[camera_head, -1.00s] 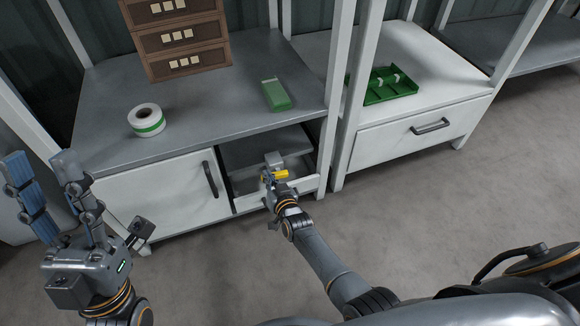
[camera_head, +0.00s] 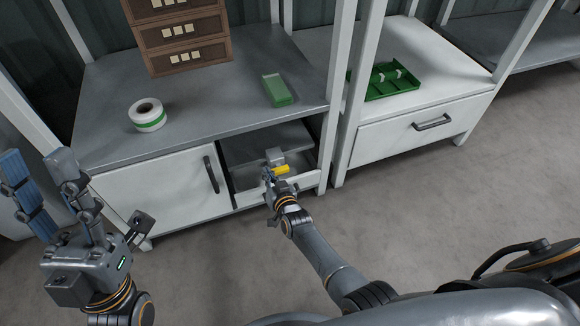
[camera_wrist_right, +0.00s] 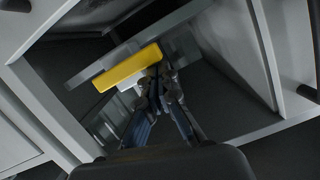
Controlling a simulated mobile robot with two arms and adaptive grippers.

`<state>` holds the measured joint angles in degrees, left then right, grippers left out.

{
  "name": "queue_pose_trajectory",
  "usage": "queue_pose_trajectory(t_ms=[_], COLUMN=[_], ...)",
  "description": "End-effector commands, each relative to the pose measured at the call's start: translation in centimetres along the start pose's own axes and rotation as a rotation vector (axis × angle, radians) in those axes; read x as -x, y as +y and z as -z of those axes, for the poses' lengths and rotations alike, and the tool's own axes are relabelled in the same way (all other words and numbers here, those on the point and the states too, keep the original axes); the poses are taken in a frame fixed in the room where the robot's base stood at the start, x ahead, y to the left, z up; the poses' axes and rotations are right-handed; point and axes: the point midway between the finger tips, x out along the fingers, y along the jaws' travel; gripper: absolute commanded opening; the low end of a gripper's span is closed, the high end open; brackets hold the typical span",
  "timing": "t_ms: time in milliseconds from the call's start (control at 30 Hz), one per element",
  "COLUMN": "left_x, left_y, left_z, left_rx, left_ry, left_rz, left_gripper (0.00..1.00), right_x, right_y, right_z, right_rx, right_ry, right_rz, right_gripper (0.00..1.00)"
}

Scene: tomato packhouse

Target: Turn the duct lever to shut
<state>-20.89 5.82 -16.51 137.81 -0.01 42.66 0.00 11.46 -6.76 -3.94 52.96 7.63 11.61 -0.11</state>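The yellow duct lever (camera_head: 281,170) sits low inside the open bay of the left cabinet, at a small grey fitting (camera_head: 274,156). In the right wrist view the lever (camera_wrist_right: 128,68) is a plain yellow bar, tilted up to the right. My right gripper (camera_head: 267,174) reaches into the bay at the lever's left side. In its wrist view the fingers (camera_wrist_right: 156,82) come together at the tips, just under the lever's right part. Whether they touch it I cannot tell. My left gripper (camera_head: 39,163) is open and empty at the left, away from the lever.
The bay has a low white front edge (camera_head: 300,183) and a closed door (camera_head: 160,192) with a black handle on its left. On the top stand brown crates (camera_head: 185,45), a tape roll (camera_head: 147,116) and a green box (camera_head: 277,90). A green tray (camera_head: 392,84) lies on the right cabinet.

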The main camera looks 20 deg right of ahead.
Motion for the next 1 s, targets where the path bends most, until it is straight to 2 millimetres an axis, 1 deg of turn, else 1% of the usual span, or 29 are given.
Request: queue_pose_trajectory(t_ms=[67, 167, 333, 467, 700, 867, 1000], left_x=[-0.1, -0.2, -0.2, 0.5, 2.9, 5.2, 7.6], left_y=[0.0, -0.1, -0.4, -0.8, -1.5, -2.0, -2.5], left_z=[-0.1, -1.5, -4.6, -7.2, -11.4, -13.6, -15.1], left_rx=[0.000, -0.002, -0.013, -0.021, -0.035, -0.043, -0.050], left_ry=[-0.008, -0.083, -0.255, -0.405, -0.683, -0.867, -1.028], left_rz=[0.000, 0.003, 0.007, 0.011, 0.023, 0.033, 0.043], left_gripper=[0.40, 0.40, 0.40, 0.40, 0.40, 0.40, 0.40], right_x=[0.1, 0.1, 0.2, 0.3, 0.4, 0.5, 2.0], right_y=[-0.1, -0.1, -0.2, -0.2, -0.3, -0.4, -0.4], right_z=[0.0, 0.4, 1.4, 2.2, 3.5, 4.4, 4.2], right_rx=[-0.001, 0.000, 0.000, 0.000, 0.000, 0.000, 0.000], right_ry=[-0.004, -0.003, -0.001, -0.001, 0.000, 0.001, -0.001], right_rz=[0.001, 0.000, 0.000, 0.000, -0.001, -0.001, -0.001], right_gripper=[0.00, 0.00, 0.00, 0.00, 0.00, 0.00, 0.00])
